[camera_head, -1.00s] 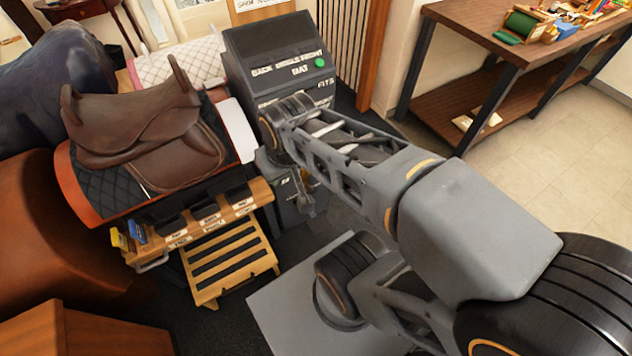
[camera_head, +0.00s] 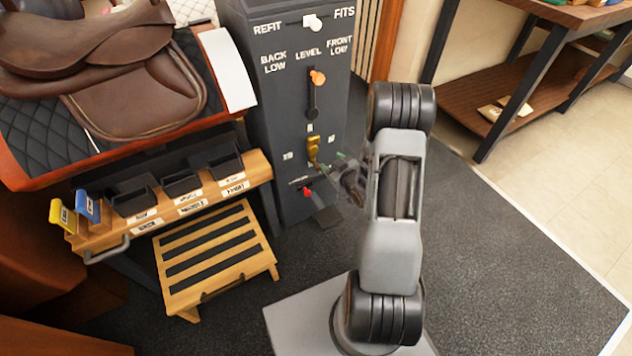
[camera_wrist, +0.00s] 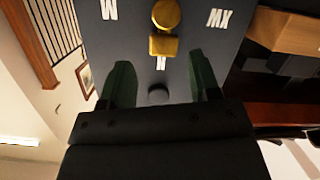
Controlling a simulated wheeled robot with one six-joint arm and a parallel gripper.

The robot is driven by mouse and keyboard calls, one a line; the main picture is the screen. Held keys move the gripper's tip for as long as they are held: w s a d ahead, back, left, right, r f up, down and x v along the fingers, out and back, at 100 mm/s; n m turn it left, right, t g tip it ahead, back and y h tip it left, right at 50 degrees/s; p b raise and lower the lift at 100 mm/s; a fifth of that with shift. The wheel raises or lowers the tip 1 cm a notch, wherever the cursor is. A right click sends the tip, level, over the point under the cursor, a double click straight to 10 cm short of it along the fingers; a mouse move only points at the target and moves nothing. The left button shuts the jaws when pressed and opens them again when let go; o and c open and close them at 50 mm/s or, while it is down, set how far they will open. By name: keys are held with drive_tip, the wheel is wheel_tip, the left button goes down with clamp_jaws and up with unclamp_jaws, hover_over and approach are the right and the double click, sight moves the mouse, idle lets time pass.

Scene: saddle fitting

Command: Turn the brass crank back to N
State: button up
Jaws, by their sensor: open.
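The brass crank (camera_head: 313,150) is on the front of the dark grey console, just below the letter N, with other letter marks at either side. In the wrist view the crank (camera_wrist: 164,28) shows as a rounded brass knob and a squarer brass block, in line with the N mark. The block is nearer to N. My gripper (camera_head: 335,164) is close to the panel, to the right of the crank in the head view. In the wrist view my gripper (camera_wrist: 162,78) has its two green-faced fingers apart with nothing between them; the crank lies beyond the tips.
Above the crank are an orange-knobbed lever (camera_head: 317,78) and a white knob (camera_head: 312,22); a red part (camera_head: 306,192) sits below. A wooden rack with black bins (camera_head: 182,184) and a slatted step (camera_head: 212,258) stand left. Carpet at right is clear.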

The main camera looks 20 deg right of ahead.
sight(319, 169)
drive_tip(key=s+f+t+y+b, duration=0.2)
drive_tip(key=s+f+t+b, duration=0.15)
drive_tip(key=f, duration=0.65)
drive_tip(key=shift+m+g+h, duration=0.3)
drive_tip(key=shift+g+h, duration=0.05)
drive_tip(key=shift+h, duration=0.05)
drive_tip(key=w+b, duration=0.1)
drive_tip(key=w, duration=0.3)
drive_tip(key=w+a+b, duration=0.1)
drive_tip(key=w+b, duration=0.1)
drive_tip(key=w, duration=0.3)
drive_tip(key=w+a+b, duration=0.1)
drive_tip(key=w, duration=0.3)
drive_tip(key=shift+w+r, duration=0.25)
